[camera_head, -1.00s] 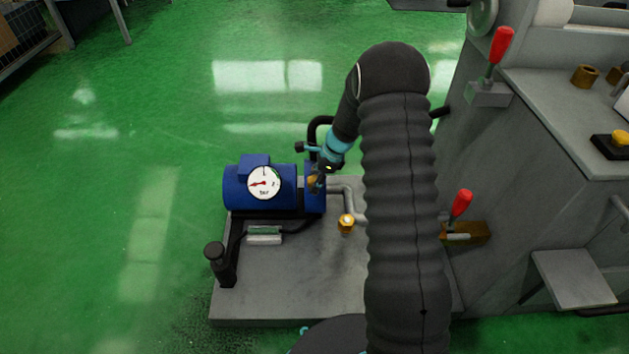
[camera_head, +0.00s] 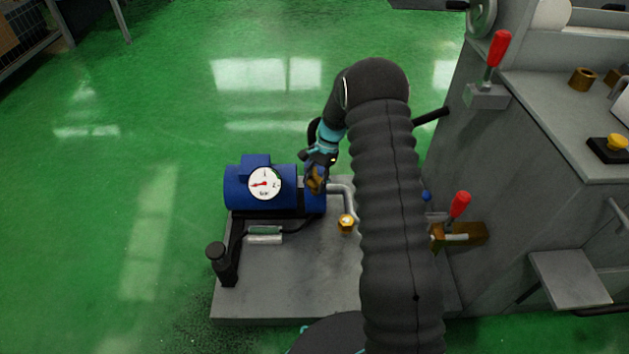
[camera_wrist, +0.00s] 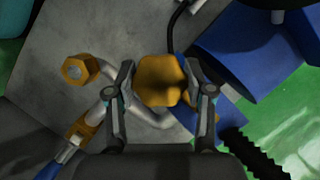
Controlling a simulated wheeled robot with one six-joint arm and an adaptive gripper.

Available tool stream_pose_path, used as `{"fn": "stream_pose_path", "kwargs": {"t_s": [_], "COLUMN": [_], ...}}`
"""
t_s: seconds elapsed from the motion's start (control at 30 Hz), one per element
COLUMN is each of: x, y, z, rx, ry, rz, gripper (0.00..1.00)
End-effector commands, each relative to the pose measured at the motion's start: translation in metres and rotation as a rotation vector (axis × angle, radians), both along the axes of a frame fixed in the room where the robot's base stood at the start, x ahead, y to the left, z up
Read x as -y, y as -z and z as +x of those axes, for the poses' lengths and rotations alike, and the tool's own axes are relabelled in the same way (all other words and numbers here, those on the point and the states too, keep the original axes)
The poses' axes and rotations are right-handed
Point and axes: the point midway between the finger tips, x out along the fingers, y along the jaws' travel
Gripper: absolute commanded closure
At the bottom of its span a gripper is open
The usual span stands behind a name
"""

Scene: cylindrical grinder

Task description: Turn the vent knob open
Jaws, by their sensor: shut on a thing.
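The vent knob (camera_wrist: 160,80) is a lobed, brass-coloured knob. In the wrist view it sits between the two fingers of my gripper (camera_wrist: 158,88), which is shut on it. In the head view my gripper (camera_head: 317,180) is at the right end of the blue pump (camera_head: 262,190), and the knob (camera_head: 316,186) is partly covered by the fingers. The pressure gauge (camera_head: 265,184) on the pump has a white face and a red needle pointing left.
A brass hex fitting (camera_head: 346,222) stands on the grey base plate (camera_head: 290,285), near a grey pipe (camera_head: 344,191). A black post (camera_head: 220,265) stands at the plate's left. A red-handled lever (camera_head: 460,205) and the grinder body (camera_head: 480,150) are on the right. Green floor lies left.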

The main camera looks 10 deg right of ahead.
Motion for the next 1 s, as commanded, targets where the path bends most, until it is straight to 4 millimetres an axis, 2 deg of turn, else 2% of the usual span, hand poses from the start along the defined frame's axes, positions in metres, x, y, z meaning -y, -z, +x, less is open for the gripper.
{"fn": "stream_pose_path", "kwargs": {"t_s": [0.6, 1.0], "x": [-0.0005, -0.0002], "y": [0.0004, 0.0000], "z": [0.0010, 0.0012], "rx": [0.003, 0.003], "ry": [-0.565, -0.775], "rz": [-0.001, -0.001], "gripper": [0.82, 0.82]}}
